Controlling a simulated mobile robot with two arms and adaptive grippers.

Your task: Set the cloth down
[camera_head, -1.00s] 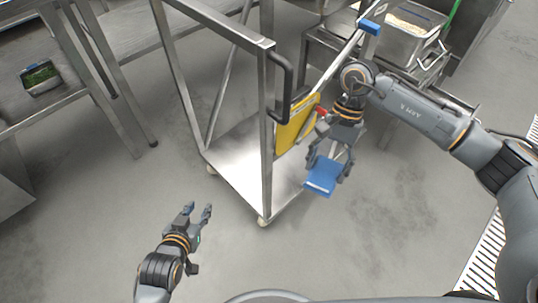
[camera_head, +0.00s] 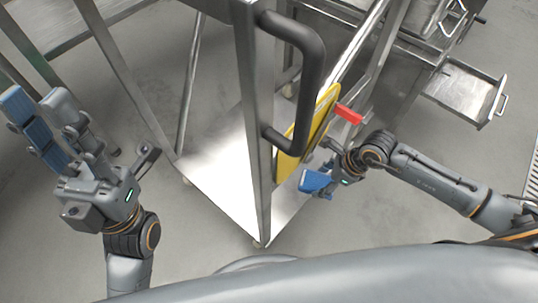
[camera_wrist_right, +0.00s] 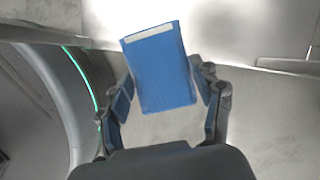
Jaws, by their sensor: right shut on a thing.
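The blue cloth (camera_head: 313,182) is a small folded block held in my right gripper (camera_head: 323,173), close to the right edge of the trolley's bright lower shelf (camera_head: 222,160). In the right wrist view the cloth (camera_wrist_right: 160,78) shows a pale strip along its far end. The right gripper's fingers (camera_wrist_right: 165,105) sit on either side of it. The shelf's bright surface (camera_wrist_right: 225,22) lies beyond the cloth there; I cannot tell whether they touch. My left gripper (camera_head: 42,105) is raised at the far left, its two fingers apart and nothing between them.
The trolley's upright post and black handle (camera_head: 312,70) stand in front of me. A yellow board (camera_head: 308,122) leans at its right side, with a red piece (camera_head: 348,114) beside it. A metal counter with an open drawer (camera_head: 465,95) stands at the back right.

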